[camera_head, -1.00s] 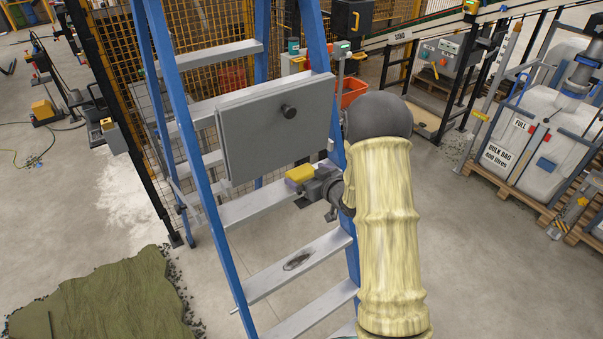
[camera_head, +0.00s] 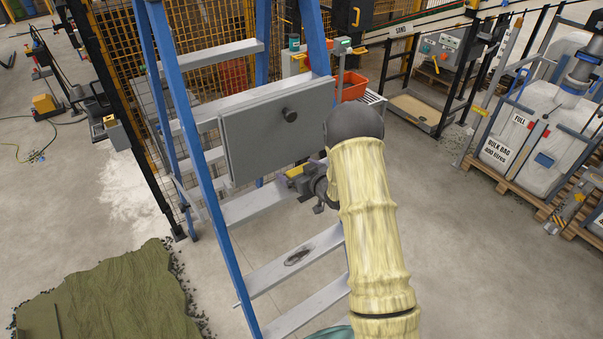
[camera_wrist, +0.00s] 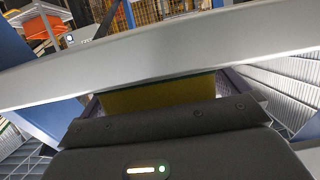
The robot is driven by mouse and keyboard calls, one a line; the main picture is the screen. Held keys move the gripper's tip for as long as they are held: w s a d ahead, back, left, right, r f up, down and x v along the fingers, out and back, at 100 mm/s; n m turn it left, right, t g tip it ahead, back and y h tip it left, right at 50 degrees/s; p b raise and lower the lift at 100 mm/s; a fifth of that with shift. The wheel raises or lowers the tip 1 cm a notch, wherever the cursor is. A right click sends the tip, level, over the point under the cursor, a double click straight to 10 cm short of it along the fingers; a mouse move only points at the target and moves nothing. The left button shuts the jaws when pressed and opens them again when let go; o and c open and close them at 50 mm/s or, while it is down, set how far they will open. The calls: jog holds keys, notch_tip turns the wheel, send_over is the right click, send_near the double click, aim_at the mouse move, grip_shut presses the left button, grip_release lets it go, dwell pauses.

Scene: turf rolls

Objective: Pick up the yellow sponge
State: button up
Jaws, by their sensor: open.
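The yellow sponge (camera_head: 294,171) shows as a small yellow patch by the right end of a ladder step, just below the grey panel. My gripper (camera_head: 306,182) is open beside it and hides part of it. In the wrist view the sponge (camera_wrist: 160,94) is a yellow strip between a grey bar and the dark gripper body (camera_wrist: 165,122). Lilac surfaces show at both sides of the strip. Most of the sponge is hidden, and I cannot tell whether the gripper touches it.
The blue ladder (camera_head: 205,190) with grey steps stands close around the gripper. A grey panel (camera_head: 265,140) with a dark knob is above left. The grey bar (camera_wrist: 160,58) crosses the wrist view closely.

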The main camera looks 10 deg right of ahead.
aim_at(299, 167)
jog(key=shift+c, duration=0.2)
jog(key=c, duration=0.9)
jog(key=shift+o, duration=0.2)
jog(key=shift+r, duration=0.15)
jog(key=shift+r+b, duration=0.9)
jog(key=shift+b, duration=0.05)
jog(key=shift+r+b, duration=0.35)
jog(key=shift+r, duration=0.15)
jog(key=s+d+b, duration=0.3)
jog(key=s, duration=0.5)
jog(key=s+d+b, duration=0.4)
jog(key=s, duration=0.4)
jog(key=shift+s+r+b, duration=0.2)
jog(key=shift+s+b, duration=0.1)
jog(key=shift+s, duration=0.05)
